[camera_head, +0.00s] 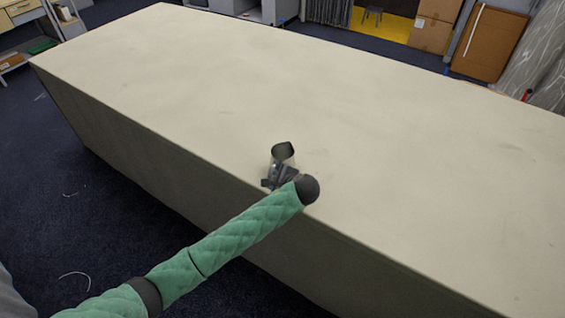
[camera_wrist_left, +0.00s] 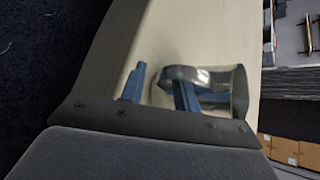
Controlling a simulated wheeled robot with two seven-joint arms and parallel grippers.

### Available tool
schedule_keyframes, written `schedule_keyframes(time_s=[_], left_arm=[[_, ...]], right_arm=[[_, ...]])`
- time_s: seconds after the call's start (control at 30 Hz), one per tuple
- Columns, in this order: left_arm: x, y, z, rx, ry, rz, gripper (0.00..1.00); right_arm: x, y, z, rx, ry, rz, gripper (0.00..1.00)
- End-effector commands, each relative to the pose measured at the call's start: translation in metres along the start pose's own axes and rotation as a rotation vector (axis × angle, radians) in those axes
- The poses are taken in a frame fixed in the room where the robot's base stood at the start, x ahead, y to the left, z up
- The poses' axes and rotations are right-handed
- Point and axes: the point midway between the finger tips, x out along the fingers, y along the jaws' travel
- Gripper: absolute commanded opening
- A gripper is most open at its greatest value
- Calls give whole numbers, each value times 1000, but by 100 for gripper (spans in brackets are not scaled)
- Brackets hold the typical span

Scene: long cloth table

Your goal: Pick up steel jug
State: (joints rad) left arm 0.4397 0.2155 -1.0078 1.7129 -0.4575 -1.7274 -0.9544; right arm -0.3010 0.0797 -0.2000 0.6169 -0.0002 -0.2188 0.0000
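The steel jug (camera_head: 283,151) stands near the front edge of the long cloth table, its dark mouth facing up in the head view. In the left wrist view the shiny jug (camera_wrist_left: 239,92) is right of centre, with a metal band reaching left. My left gripper (camera_head: 279,178) is at the jug's near side and hides its lower part. In the left wrist view its blue fingers (camera_wrist_left: 160,76) are spread apart. One finger overlaps the jug; the other is left of it. I cannot tell whether they touch it. My right gripper is not in view.
The pale table (camera_head: 400,130) is otherwise bare, with wide free room behind and to both sides of the jug. Its front edge drops to a dark floor. Cardboard boxes (camera_head: 433,27) and a brown board (camera_head: 490,44) stand beyond the far side.

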Motion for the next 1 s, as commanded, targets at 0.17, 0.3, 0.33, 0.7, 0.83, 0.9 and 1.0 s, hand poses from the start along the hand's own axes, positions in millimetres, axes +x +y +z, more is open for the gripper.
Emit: schedule_keyframes(time_s=[0.17,0.3,0.33,0.7,0.83,0.9,1.0], left_arm=[[19,-2,3,1,-1,1,31],[27,0,2,1,0,0,31],[28,0,1,1,0,0,31],[28,0,1,0,0,0,0],[28,0,1,0,0,0,0],[28,0,1,0,0,0,0],[28,0,1,0,0,-1,0]], right_arm=[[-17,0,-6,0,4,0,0],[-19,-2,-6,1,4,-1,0],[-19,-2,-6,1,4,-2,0],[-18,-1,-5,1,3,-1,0],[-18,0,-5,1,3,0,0],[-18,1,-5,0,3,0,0],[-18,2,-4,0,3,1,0]])
